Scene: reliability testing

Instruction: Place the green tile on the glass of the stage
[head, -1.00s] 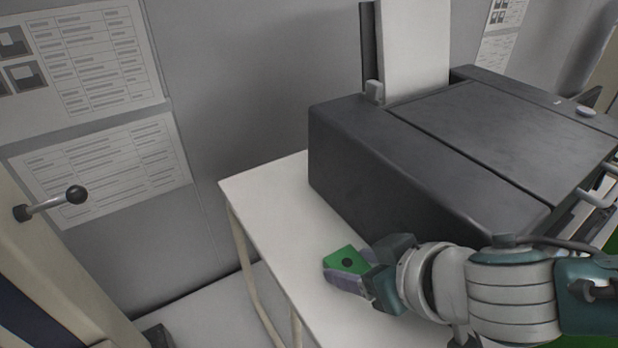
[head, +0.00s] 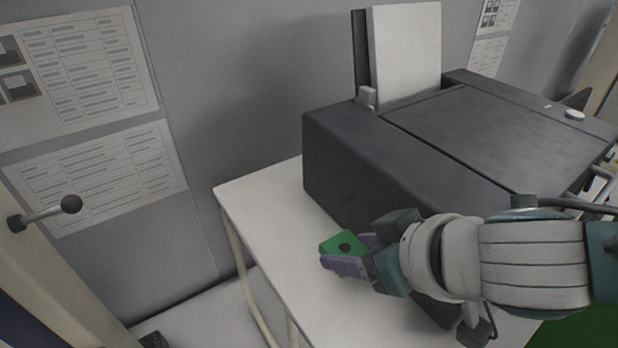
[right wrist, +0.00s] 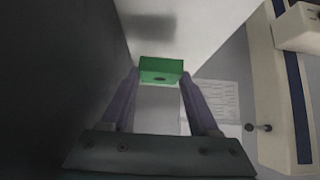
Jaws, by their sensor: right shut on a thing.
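The green tile (head: 341,244), a small flat block with a dark round spot, is held between the fingers of my right gripper (head: 347,256). In the right wrist view the tile (right wrist: 160,71) sits between the two purple-grey fingertips (right wrist: 160,84). The gripper is over the white table (head: 262,199), in front of the dark printer-like machine. In the right wrist view the tile appears off the tabletop, with a shadow beyond it. My left gripper is out of view. No stage or glass can be clearly made out.
The dark machine (head: 340,168) with a white sheet (head: 404,52) upright at its back fills the right of the table. A beige post with a ball-ended lever (head: 70,204) stands at the left. The table's left part is bare.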

